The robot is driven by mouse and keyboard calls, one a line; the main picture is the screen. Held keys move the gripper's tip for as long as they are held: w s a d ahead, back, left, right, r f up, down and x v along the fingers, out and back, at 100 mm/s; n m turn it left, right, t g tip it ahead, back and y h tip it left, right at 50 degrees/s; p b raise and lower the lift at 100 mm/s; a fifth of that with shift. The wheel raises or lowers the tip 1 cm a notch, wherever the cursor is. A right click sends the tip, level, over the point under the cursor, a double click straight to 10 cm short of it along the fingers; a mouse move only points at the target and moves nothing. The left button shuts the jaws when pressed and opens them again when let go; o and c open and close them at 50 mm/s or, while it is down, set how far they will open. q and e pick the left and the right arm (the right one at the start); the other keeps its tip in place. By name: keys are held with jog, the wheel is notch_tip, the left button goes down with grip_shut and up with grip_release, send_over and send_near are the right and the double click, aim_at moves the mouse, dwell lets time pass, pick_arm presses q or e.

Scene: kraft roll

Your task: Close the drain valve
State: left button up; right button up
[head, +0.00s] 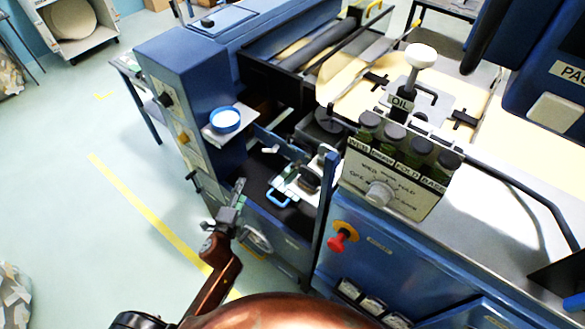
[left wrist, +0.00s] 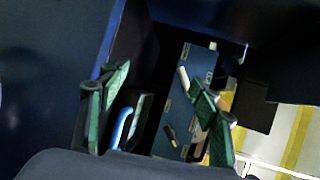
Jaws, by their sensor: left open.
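I cannot tell for certain which part is the drain valve. In the left wrist view a blue panel (left wrist: 196,62) with small labels carries a pale lever (left wrist: 183,78) and a second, darker-ended lever (left wrist: 169,132). The panel lies beyond my left gripper (left wrist: 158,85), whose green fingers stand apart with nothing gripped. In the head view my left gripper (head: 239,188) is at the machine's front, left of a blue loop handle (head: 278,197). This loop handle (left wrist: 124,124) also shows between the fingers in the left wrist view. My right gripper is not in view.
A blue cabinet (head: 187,75) with knobs stands left of the opening. A shelf (head: 212,136) holds a white, blue-rimmed dish (head: 225,119). To the right are a labelled control box (head: 398,178) and a red knob (head: 338,243).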

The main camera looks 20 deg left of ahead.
pick_arm(q)
jog(key=w+d+r+m+t+h, duration=0.2)
jog(key=w+d+r+m+h, duration=0.15)
jog(key=d+m, duration=0.25)
jog(key=m+h, duration=0.5)
jog(key=m, duration=0.3)
send_near(293, 166)
jog(key=w, duration=0.2)
jog(key=x, duration=0.3)
jog(key=d+x, duration=0.1)
jog(key=x, duration=0.2)
jog(key=shift+s, duration=0.2)
jog(key=shift+w+d, duration=0.2)
jog(key=shift+w, duration=0.45)
jog(key=shift+c, duration=0.3)
jog(key=c, duration=1.1)
